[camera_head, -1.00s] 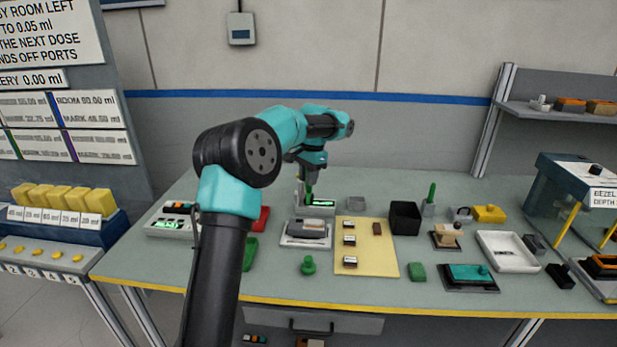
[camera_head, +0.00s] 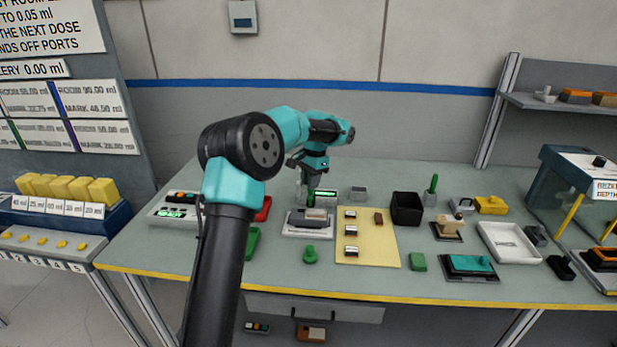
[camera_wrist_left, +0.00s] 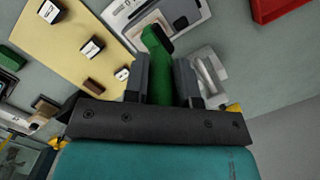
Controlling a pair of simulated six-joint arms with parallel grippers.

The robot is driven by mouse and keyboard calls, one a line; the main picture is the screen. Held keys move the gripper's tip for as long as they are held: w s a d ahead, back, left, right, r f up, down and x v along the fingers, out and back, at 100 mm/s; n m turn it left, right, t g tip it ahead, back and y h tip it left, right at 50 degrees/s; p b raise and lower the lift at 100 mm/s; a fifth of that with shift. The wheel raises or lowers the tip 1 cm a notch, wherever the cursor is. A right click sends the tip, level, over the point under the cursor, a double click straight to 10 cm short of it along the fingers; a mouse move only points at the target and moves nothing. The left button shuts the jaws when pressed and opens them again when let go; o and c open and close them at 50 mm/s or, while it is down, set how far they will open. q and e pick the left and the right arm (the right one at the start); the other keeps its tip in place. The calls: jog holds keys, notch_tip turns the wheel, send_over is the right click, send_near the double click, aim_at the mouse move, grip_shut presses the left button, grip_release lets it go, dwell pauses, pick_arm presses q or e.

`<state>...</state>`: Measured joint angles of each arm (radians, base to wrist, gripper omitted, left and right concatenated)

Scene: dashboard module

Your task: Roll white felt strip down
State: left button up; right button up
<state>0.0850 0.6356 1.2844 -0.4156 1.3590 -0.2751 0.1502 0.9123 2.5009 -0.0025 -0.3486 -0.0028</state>
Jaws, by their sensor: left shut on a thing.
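My left gripper (camera_head: 311,184) is shut on a green-handled tool (camera_head: 311,199), which points down. The tool also shows between the fingers in the left wrist view (camera_wrist_left: 157,48), with a dark tip. Its tip is at the back of a grey and dark module (camera_head: 306,220) on a white base plate (camera_head: 306,234). A pale patch on the module (camera_wrist_left: 153,25) lies beside the tip in the left wrist view; I cannot tell whether it is the white felt strip or whether the tip touches it. My right gripper is not in view.
A yellow mat (camera_head: 377,248) with small labelled blocks lies right of the module. A green knob-shaped piece (camera_head: 310,255) stands in front. A black bin (camera_head: 406,208), a white tray (camera_head: 509,243) and a red tray (camera_head: 263,209) are nearby. The front bench strip is mostly clear.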

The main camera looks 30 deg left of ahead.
pick_arm(q)
jog(key=shift+f, duration=1.45)
jog(key=shift+w+d+r, duration=0.15)
jog(key=shift+d+r, duration=0.05)
jog(key=shift+d, duration=0.05)
jog(key=shift+w+d+f, duration=0.2)
jog(key=shift+w+d, duration=0.05)
jog(key=shift+d, duration=0.3)
jog(key=shift+w+d+r, duration=0.1)
jog(key=shift+w+d, duration=0.3)
jog(key=shift+d, duration=0.4)
jog(key=shift+s+a, duration=0.4)
jog(key=shift+a, duration=0.4)
jog(key=shift+s+a, duration=0.35)
jog(key=shift+a, duration=0.45)
jog(key=shift+w+d, duration=0.4)
jog(key=shift+d, duration=0.45)
jog(key=shift+w+d, duration=0.4)
jog(key=shift+d, duration=0.4)
jog(key=shift+s+a, duration=0.45)
jog(key=shift+a, duration=0.4)
jog(key=shift+s+a, duration=0.4)
jog(key=shift+a, duration=0.45)
jog(key=shift+r, duration=4.05)
